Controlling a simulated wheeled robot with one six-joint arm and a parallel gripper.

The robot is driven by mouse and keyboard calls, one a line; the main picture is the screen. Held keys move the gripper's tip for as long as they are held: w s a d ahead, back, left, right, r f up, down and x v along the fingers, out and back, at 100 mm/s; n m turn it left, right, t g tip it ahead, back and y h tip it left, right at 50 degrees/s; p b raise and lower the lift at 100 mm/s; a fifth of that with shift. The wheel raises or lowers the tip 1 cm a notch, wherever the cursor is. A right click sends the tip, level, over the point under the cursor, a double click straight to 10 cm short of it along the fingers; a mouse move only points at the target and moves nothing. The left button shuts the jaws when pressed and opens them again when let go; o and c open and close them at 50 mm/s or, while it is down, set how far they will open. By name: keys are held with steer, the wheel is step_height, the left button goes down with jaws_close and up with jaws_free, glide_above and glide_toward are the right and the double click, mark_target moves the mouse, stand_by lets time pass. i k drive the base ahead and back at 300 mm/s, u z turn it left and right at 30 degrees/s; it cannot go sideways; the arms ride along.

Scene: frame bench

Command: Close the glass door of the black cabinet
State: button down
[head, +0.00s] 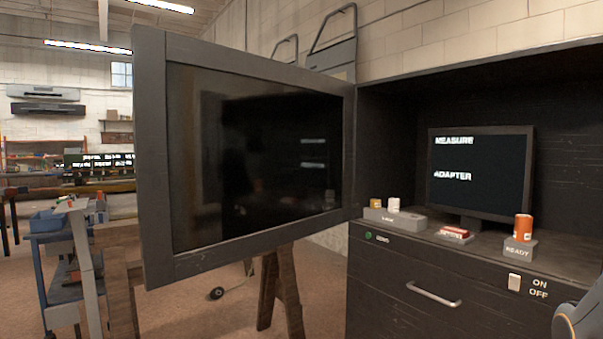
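The black cabinet (375,272) fills the right side of the head view. Its glass door (250,160) stands wide open, swung out to the left on hinges at the cabinet's left edge. The door has a dark grey frame (152,160) around dark, reflective glass. No handle on the door can be made out.
Inside the cabinet stand a monitor (480,172) reading "MEASURE" and "ADAPTER", an orange can (523,228) on a "READY" block, red packs (454,232) and small jars (393,204). A drawer handle (433,294) sticks out below. A wooden trestle (285,285) stands behind the door.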

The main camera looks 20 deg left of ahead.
mark_target(259, 149)
steer(key=u, duration=3.1)
steer(key=i, duration=3.1)
steer(key=z, duration=3.7)
